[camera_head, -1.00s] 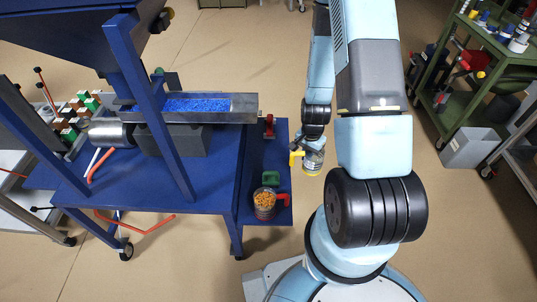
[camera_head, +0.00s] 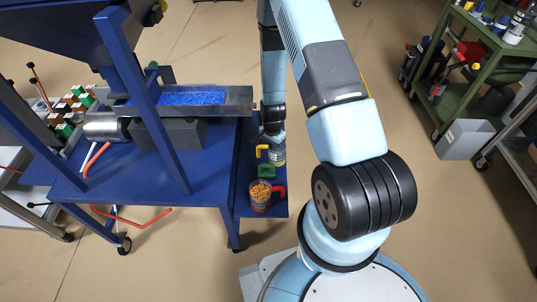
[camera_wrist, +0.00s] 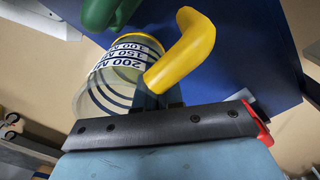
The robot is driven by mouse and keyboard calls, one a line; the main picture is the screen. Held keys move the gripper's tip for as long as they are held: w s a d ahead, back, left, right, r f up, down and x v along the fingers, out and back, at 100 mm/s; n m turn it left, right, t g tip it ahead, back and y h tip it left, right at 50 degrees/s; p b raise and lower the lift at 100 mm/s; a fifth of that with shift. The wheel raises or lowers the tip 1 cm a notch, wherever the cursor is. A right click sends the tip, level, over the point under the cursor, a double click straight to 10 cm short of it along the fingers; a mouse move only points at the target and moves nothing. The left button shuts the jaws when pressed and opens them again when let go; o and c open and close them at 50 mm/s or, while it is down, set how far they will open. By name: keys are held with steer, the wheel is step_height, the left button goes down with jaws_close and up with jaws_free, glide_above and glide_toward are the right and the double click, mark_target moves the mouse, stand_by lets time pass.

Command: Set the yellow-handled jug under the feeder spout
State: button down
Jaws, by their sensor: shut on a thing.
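The yellow-handled jug (camera_head: 278,157) is at the blue side shelf's right edge, just below and right of the feeder trough's open end (camera_head: 243,98). In the wrist view the jug (camera_wrist: 92,98) is clear, with a white scale band, and looks tilted in that picture. Its yellow handle (camera_wrist: 188,48) stands toward the camera. My gripper (camera_head: 272,137) is shut on the jug's handle; in the wrist view the fingers (camera_wrist: 160,98) meet the lower handle end. I cannot tell whether the jug touches the shelf. The trough holds blue pellets (camera_head: 190,98).
A red-handled jug (camera_head: 260,197) of orange pellets stands on the blue shelf (camera_head: 245,205). A green object (camera_head: 265,171) sits between it and the held jug, very close to both. A blue frame post (camera_head: 155,100) rises left.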

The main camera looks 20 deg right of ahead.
mark_target(270, 153)
steer(key=shift+w+a+f, duration=0.15)
steer(key=shift+f, duration=0.85)
steer(key=shift+w+a+f, duration=0.1)
steer(key=shift+w+f, duration=0.05)
steer(key=shift+f, duration=0.85)
steer(key=c, duration=1.3)
jaws_free()
step_height(270, 153, up, 12)
steer(key=shift+r, duration=0.1)
